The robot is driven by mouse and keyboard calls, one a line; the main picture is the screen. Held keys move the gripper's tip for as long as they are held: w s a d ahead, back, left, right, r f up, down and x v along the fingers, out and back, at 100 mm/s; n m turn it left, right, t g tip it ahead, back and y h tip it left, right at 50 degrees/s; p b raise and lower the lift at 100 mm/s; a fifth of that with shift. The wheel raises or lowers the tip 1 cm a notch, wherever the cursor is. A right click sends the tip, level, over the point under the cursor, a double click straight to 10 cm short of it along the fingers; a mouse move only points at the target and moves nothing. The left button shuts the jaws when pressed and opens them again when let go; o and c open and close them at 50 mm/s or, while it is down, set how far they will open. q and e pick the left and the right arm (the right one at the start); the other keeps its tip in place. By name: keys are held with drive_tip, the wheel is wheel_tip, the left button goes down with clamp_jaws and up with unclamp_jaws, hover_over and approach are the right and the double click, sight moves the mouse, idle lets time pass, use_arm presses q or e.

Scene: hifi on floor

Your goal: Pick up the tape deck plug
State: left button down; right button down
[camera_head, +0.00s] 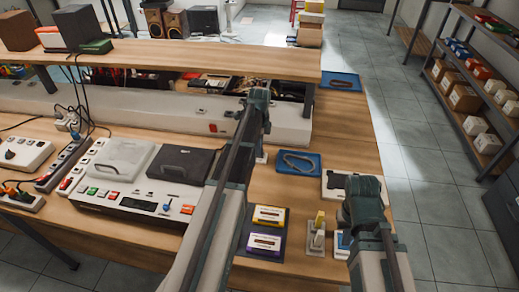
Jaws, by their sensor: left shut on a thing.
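The tape deck (140,205) lies on the wooden bench at the left, with two flat lids and a row of coloured buttons. Cords and plugs crowd the power strips (64,165) left of it; which plug belongs to the deck I cannot tell. My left gripper (262,152) is at the far end of my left arm, right of the deck, over the bench. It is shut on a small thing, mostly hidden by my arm. My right gripper (345,236) points down at the bench's right side; its fingers are mostly hidden by its wrist.
A blue tray (298,163) holds a looped cable. A raised shelf (180,60) crosses behind.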

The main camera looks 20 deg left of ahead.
use_arm(q)
drive_tip(key=shift+r, duration=0.15)
use_arm(e)
drive_tip(key=shift+r, duration=0.2)
